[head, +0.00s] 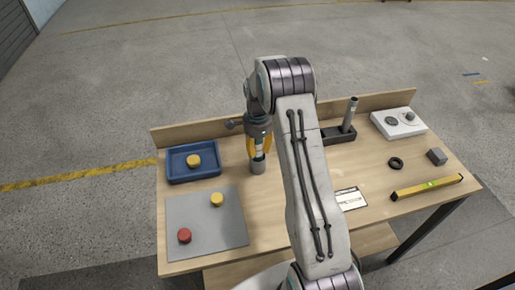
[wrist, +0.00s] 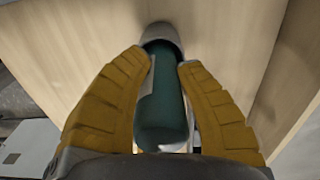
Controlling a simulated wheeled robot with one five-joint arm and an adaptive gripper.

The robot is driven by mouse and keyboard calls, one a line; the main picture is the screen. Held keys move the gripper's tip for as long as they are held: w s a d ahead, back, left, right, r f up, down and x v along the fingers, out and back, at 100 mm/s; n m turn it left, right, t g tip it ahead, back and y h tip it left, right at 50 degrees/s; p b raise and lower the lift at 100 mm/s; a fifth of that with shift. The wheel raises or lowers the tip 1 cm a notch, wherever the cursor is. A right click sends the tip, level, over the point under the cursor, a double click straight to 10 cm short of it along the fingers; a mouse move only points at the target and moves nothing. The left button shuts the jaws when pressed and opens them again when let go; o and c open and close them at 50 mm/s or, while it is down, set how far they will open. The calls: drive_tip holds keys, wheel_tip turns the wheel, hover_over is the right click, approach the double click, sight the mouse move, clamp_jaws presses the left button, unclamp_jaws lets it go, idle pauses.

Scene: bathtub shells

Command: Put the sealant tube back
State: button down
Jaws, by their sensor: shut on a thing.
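My gripper (head: 260,146) is shut on the sealant tube, a dark teal cylinder with a pale label and a grey end (head: 258,167). In the wrist view the tube (wrist: 165,100) lies between the two yellow fingers (wrist: 165,75), its grey end pointing at the wooden table. The tube is over the table just right of the blue tray; I cannot tell whether its end touches the wood. A dark holder (head: 338,138) stands at the back, right of my arm, with a grey cylinder (head: 349,114) leaning in it. My arm may hide part of the holder.
The blue tray (head: 171,178) holds a yellow disc. A grey mat (head: 210,228) bears a yellow and a red disc. On the right are a white box with knobs (head: 399,123), a black ring (head: 396,163), a grey block (head: 437,156), a yellow level (head: 427,187) and a card (head: 350,199).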

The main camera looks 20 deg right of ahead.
drive_tip(key=shift+f, duration=0.4)
drive_tip(key=shift+f, duration=0.1)
drive_tip(key=c, duration=1)
unclamp_jaws()
drive_tip(key=shift+o, duration=0.2)
